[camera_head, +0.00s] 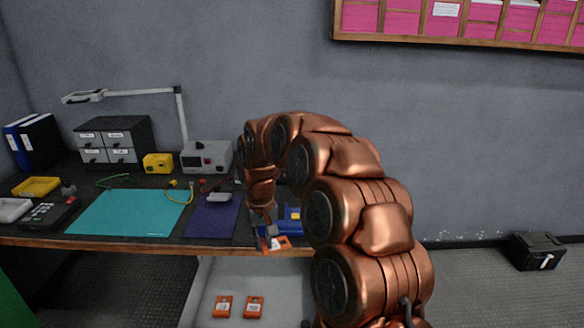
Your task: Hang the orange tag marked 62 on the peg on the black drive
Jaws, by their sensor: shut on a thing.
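My gripper (268,232) is at the front edge of the workbench, pointing down. It is shut on an orange tag (281,244) with a white label, which hangs tilted at the bench edge. The number on it is too small to read. Two more orange tags, a left one (222,306) and a right one (254,307), lie side by side on a pale surface below; their numbers are not legible either. I cannot pick out a black drive with a peg for certain.
The bench holds a teal mat (130,212), a dark purple mat (212,221), a grey instrument (206,156), a drawer cabinet (112,140) and a lamp (180,118). A blue object (290,226) lies beside my gripper, partly hidden by my arm. Floor at right is mostly clear.

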